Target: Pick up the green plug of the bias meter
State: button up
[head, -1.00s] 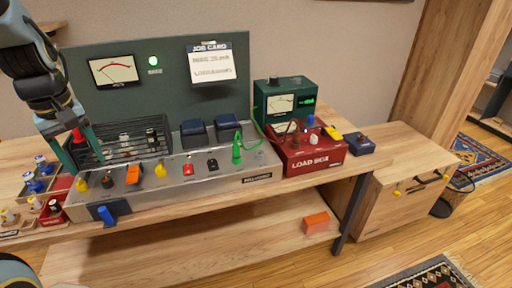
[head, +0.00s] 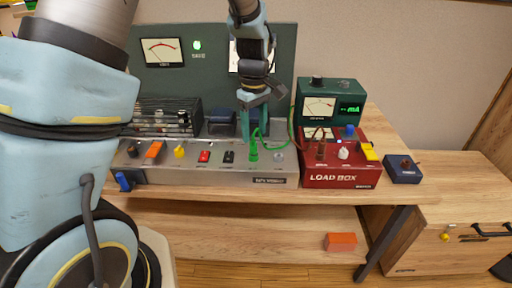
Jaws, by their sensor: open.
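The green plug (head: 253,150) stands upright in the top of the grey chassis (head: 215,174), near its right end. A green cable runs from it up and right toward the green bias meter (head: 321,105), which stands behind the load box. My gripper (head: 254,136) points down just above and behind the plug, its teal fingers apart. One finger is to the left of the plug's top and one to the right. I cannot tell whether the fingers touch the plug or the cable.
A red load box (head: 340,179) with a brown plug and knobs stands right of the chassis. Yellow, red and black controls line the chassis left of the plug. A wire cage (head: 165,118) and dark blue transformers (head: 221,122) stand behind. A blue box (head: 403,170) sits at the right.

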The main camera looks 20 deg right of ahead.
aim_at(253, 141)
jog(key=shift+w+a+f+p, duration=0.1)
jog(key=shift+f+p, duration=0.45)
jog(key=shift+f, duration=1)
jog(key=shift+w+f+p, duration=0.1)
jog(key=shift+f+p, duration=0.45)
jog(key=shift+f, duration=0.95)
grip_shut()
